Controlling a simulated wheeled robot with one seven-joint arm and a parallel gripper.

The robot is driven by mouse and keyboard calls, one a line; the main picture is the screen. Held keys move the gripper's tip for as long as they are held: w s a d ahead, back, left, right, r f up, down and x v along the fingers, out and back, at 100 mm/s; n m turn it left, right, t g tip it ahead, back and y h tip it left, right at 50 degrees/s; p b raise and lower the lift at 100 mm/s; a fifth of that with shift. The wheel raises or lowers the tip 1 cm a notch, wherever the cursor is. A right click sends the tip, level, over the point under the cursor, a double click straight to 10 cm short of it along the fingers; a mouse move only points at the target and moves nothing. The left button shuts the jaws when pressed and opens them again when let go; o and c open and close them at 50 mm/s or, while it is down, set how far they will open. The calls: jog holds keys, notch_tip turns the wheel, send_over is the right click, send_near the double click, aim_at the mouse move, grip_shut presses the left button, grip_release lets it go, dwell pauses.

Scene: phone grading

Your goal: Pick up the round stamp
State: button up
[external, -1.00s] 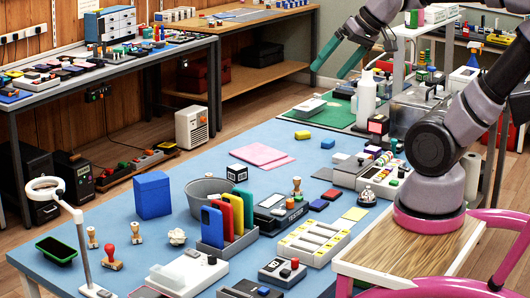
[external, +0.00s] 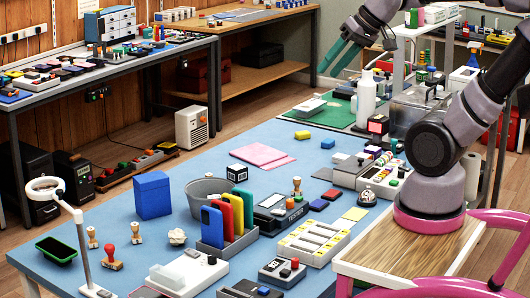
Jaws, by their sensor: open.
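Several stamps stand on the blue table: a red-handled one (external: 112,258) at the front left, two small wooden-handled ones (external: 92,238) (external: 136,233) near it, and another wooden-handled one (external: 297,187) at the middle. I cannot tell from this view which is the round stamp. My gripper (external: 328,73) is open, with green fingers angled down to the left. It is high above the far end of the table, well away from these stamps. Nothing shows between its fingers.
A blue box (external: 152,195), a grey bin (external: 207,192) and a rack of coloured phones (external: 226,222) crowd the middle left. A lamp with a ring head (external: 46,189) rises at the front left. A white bottle (external: 366,100) stands at the back. Pink sheets (external: 262,156) lie flat with clear table around.

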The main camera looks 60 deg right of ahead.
jog(key=w+d+f+m+g+y, duration=0.1)
jog(key=w+d+f+m+y, duration=0.15)
jog(key=w+d+m, duration=0.55)
jog(key=w+d+f+m+y, duration=0.2)
jog(key=w+d+f, duration=0.15)
jog(key=w, duration=0.85)
jog(key=w+d+f+m+t, duration=0.2)
jog(key=w+d+f+m, duration=0.1)
jog(key=d, duration=0.5)
jog(key=w+d+f+m+t, duration=0.2)
jog(key=d+f+m, duration=0.1)
jog(key=d, duration=0.4)
jog(key=w+d+f+m+t, duration=0.1)
jog(key=w+d+f+m, duration=0.25)
jog(key=d, duration=0.45)
jog(key=m+t+h, duration=0.5)
jog(key=m+h, duration=1)
jog(key=m, duration=0.2)
send_near(394, 149)
jog(key=shift+s+a+r+y, duration=0.25)
jog(key=shift+s+a+r, duration=0.25)
jog(key=shift+s+r, duration=0.4)
jog(key=shift+d+f+m, duration=0.25)
jog(key=x, duration=1)
jog(key=shift+d+f, duration=0.2)
jog(key=shift+d, duration=0.05)
